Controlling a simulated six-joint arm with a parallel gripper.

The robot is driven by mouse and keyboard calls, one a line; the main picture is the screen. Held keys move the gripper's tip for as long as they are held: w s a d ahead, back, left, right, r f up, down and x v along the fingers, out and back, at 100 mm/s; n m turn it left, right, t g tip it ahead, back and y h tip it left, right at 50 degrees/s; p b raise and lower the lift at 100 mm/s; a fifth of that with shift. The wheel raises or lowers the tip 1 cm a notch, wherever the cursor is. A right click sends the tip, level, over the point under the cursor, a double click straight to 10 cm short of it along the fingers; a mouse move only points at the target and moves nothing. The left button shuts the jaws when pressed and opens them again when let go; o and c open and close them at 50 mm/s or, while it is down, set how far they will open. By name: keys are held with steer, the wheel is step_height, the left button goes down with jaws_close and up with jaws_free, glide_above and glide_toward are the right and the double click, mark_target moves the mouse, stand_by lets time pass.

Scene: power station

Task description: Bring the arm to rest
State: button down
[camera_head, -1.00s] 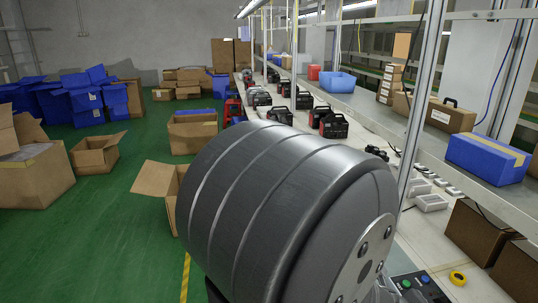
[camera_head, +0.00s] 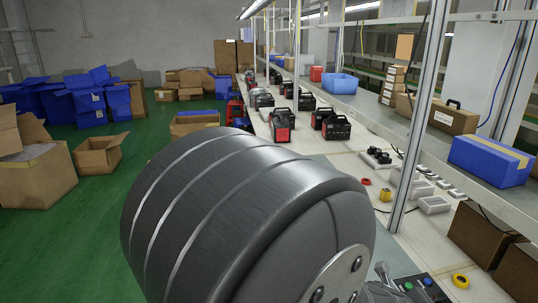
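A large grey, ribbed, rounded link of my own arm (camera_head: 245,215) fills the lower middle of the head view. It hides part of the floor and the near left part of the workbench. A pale end plate with dark bolts shows at its lower right. My gripper is not visible in this view, so its fingers and anything in them cannot be seen.
A long workbench (camera_head: 345,165) with several red and black power stations (camera_head: 282,125) runs along the right. A shelf above holds a blue box (camera_head: 490,160) and blue bin (camera_head: 340,83). A metal post (camera_head: 420,120) stands close right. Open cartons (camera_head: 98,154) stand on the green floor.

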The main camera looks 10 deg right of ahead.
steer(key=shift+h, duration=0.6)
steer(key=shift+w+d+f, duration=0.2)
steer(key=shift+w+f, duration=0.2)
steer(key=shift+f, duration=1.8)
steer(key=shift+w+d+f, duration=0.2)
steer(key=shift+w+f, duration=0.15)
steer(key=shift+f, duration=1.9)
steer(key=shift+w+d+f, duration=0.2)
steer(key=shift+w+f, duration=0.2)
steer(key=shift+f, duration=1.8)
steer(key=shift+a+f+h, duration=0.4)
steer(key=shift+a+h, duration=0.35)
steer(key=shift+h, duration=0.25)
steer(key=shift+a+f+n+h, duration=0.4)
steer(key=shift+a+f+h, duration=0.25)
steer(key=shift+h, duration=0.55)
steer(key=shift+a+t, duration=0.1)
steer(key=shift+t, duration=0.2)
